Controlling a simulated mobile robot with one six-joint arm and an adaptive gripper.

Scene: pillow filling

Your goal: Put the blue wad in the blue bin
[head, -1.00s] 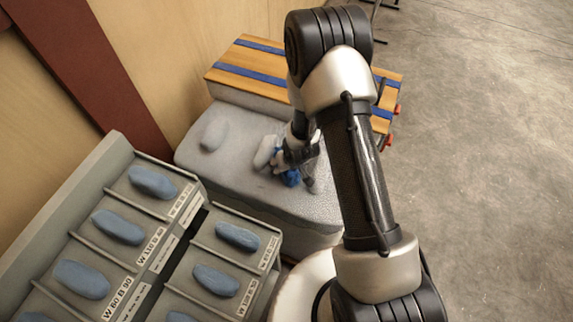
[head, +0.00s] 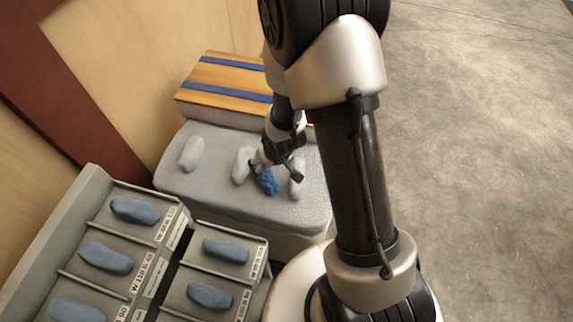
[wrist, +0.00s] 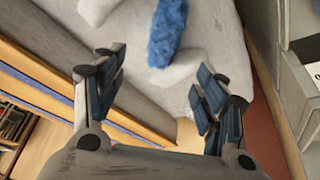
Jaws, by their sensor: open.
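The blue wad (head: 268,183) is a fluffy, bright blue lump on the grey padded top (head: 215,207) of a block, between whitish pads. It also shows at the top of the wrist view (wrist: 167,32), beyond my fingertips and apart from them, over a whitish pad. My gripper (head: 277,171) is just above and behind the wad in the head view. In the wrist view my gripper (wrist: 155,75) has its fingers spread wide with nothing between them. I cannot make out a blue bin in either view.
Whitish pads lie left (head: 191,153), beside (head: 242,165) and right (head: 296,187) of the wad. A grey rack (head: 170,272) of labelled compartments with blue-grey pads stands front left. A wooden box with blue stripes (head: 232,76) is behind. Open floor (head: 480,150) lies right.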

